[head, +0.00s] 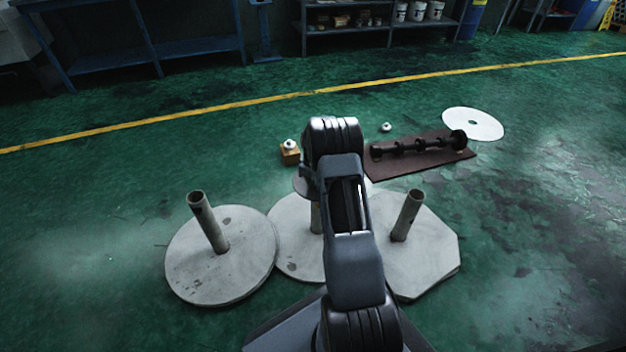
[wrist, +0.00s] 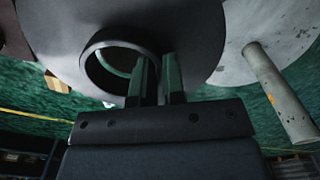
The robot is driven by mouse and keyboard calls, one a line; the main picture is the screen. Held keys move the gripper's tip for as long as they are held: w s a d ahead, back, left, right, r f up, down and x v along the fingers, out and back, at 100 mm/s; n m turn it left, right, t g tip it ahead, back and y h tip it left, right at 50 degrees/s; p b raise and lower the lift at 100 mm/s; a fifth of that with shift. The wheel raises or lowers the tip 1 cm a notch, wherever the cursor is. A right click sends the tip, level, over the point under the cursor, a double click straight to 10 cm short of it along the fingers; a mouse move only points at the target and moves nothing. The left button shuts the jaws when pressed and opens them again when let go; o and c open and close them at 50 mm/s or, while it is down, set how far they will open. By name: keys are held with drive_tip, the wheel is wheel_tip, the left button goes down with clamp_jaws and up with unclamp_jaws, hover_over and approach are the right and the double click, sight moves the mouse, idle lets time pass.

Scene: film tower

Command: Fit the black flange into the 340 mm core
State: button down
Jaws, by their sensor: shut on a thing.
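My gripper (wrist: 160,82) is shut on the black flange (wrist: 185,30), with its fingers at the wall of the flange's raised ring. The flange is a wide dark disc that fills the top middle of the wrist view. In the head view my arm hides most of it; a grey edge (head: 302,186) shows left of the arm. Three hollow grey tubes stand on pale bases: a left one (head: 208,225), a middle one (head: 315,218) mostly behind my arm, and a right one (head: 407,217). I cannot tell which is the 340 mm core. The flange appears above the middle base.
A brown mat (head: 400,168) with a black shaft (head: 415,145) lies behind to the right. A white disc (head: 488,124) and a small white piece (head: 386,127) lie beyond. Floor is clear at far left and right.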

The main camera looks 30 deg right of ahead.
drive_tip(key=shift+f+b, duration=0.45)
drive_tip(key=shift+f, duration=0.4)
drive_tip(key=c, duration=1.1)
unclamp_jaws()
wheel_tip(320, 180, up, 14)
drive_tip(key=p, duration=0.6)
